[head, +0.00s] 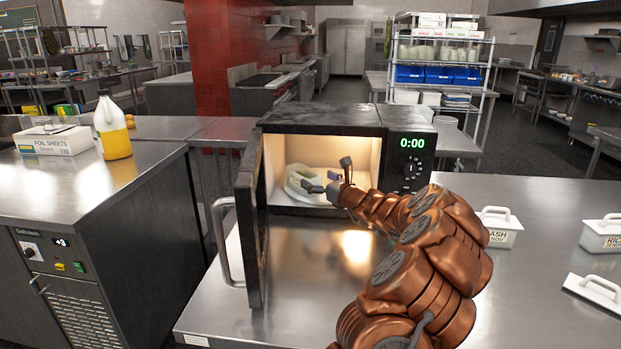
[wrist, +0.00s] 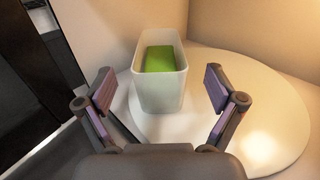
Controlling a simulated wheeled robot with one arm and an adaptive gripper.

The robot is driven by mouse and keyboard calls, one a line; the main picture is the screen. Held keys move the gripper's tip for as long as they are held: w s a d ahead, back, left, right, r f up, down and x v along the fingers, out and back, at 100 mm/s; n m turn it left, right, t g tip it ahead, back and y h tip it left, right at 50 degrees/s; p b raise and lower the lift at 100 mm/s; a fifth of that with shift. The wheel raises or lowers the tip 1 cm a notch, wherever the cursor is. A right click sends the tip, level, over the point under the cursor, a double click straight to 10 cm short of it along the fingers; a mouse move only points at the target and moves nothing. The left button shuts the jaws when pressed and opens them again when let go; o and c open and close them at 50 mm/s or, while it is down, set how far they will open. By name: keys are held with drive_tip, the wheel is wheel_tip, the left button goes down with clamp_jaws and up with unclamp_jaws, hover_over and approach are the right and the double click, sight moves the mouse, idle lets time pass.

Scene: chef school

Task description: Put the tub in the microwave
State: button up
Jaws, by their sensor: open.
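The microwave (head: 400,118) stands on the steel counter with its door (head: 253,235) swung open to the left and its inside lit. The tub is a small white rectangular container with something green inside; it stands upright on the round white turntable (wrist: 270,150). The tub (wrist: 160,92) shows clearly in the wrist view. In the head view it is pale and partly hidden by my gripper (head: 335,178). In the wrist view my gripper (wrist: 168,98) is open, its two fingers apart on either side of the tub, with gaps between them and its walls.
White lidded tubs (head: 497,227) stand on the counter at the right, and a loose white lid (head: 597,291) lies nearer the front. A yellow jug (head: 112,128) and a foil box (head: 58,140) stand on the left counter. The counter before the microwave is clear.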

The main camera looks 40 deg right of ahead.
drive_tip(key=s, duration=0.6)
drive_tip(key=shift+s+a, duration=0.35)
drive_tip(key=shift+a, duration=0.05)
idle(0.3)
